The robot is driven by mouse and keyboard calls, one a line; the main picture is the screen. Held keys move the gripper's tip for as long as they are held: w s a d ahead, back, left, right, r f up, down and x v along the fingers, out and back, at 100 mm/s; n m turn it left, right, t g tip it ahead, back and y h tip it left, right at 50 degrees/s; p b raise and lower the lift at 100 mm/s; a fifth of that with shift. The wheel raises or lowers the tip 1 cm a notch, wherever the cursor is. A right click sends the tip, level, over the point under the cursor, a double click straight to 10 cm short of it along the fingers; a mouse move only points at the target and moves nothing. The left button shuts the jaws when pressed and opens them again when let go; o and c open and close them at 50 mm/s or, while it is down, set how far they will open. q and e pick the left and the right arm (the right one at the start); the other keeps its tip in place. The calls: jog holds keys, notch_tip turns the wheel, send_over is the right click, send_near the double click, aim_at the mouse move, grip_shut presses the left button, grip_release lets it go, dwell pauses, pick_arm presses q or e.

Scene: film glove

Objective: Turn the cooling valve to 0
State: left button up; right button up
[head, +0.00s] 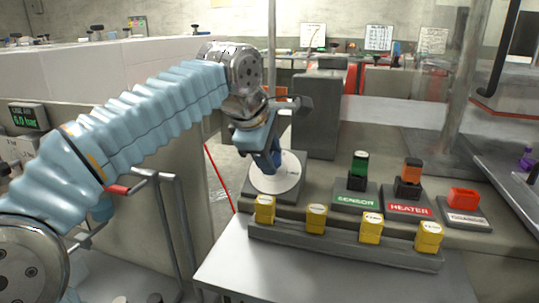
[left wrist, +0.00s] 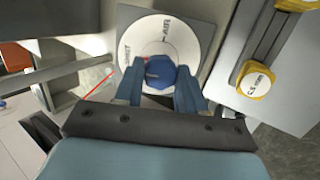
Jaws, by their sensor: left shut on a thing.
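The cooling valve is a blue faceted knob (left wrist: 160,73) at the centre of a round white dial (left wrist: 134,45) with dark lettering on its rim. In the head view the dial (head: 289,181) lies on a grey square base at the bench's left end. My left gripper (head: 271,163) reaches down over the dial. In the left wrist view its two blue fingers (left wrist: 161,78) stand on either side of the knob, shut on it. The lettering is too small and turned to tell the setting. My right gripper is not in view.
A rail with several yellow blocks (head: 371,228) runs along the bench front. A grey box (head: 317,112) stands behind the dial.

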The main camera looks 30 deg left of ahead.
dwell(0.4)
pick_arm(q)
jog(key=o, duration=1.1)
jog(key=shift+c, duration=0.2)
jog(key=shift+r, duration=0.1)
jog(key=p+v, duration=0.1)
jog(key=v, duration=1.2)
jog(key=shift+s+r, duration=0.25)
jog(key=shift+r, duration=0.05)
